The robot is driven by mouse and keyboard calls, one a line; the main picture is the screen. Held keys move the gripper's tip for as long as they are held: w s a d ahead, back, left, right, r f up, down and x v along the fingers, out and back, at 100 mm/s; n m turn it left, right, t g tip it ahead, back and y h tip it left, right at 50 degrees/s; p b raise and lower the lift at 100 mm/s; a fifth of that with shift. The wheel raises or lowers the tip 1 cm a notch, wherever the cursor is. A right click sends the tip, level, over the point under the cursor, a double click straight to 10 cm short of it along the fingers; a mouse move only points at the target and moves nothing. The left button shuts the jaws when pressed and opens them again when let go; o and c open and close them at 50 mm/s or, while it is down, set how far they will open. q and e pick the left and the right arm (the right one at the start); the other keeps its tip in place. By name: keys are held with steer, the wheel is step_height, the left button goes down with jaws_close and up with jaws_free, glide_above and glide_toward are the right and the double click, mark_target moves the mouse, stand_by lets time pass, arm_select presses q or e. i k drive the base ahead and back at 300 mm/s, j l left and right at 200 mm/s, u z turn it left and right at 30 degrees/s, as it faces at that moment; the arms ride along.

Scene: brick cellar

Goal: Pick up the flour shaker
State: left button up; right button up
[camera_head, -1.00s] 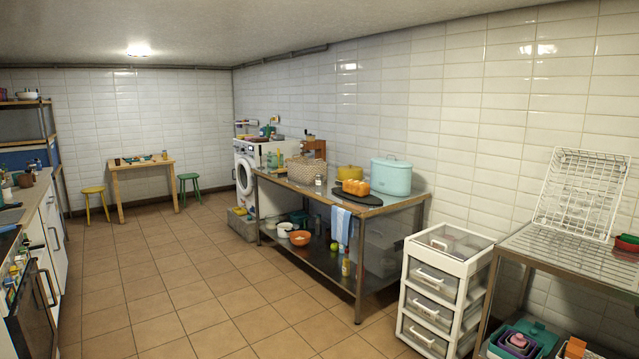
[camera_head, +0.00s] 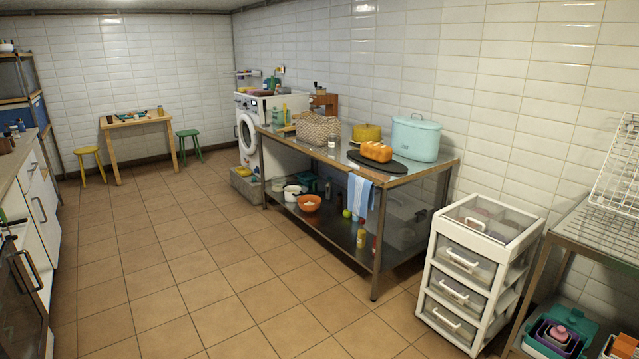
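A small pale cylinder (camera_head: 332,142) stands upright near the front edge of the steel worktable (camera_head: 305,153), just right of the woven basket. It may be the flour shaker, but it is too small in the picture to be sure. Neither of my grippers is in view, so nothing shows in contact with it.
The tiled floor (camera_head: 190,265) in front is clear.

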mark_target(333, 138)
steer(key=i+u, duration=0.35)
steer(key=i, duration=1.65)
steer(key=j, duration=0.1)
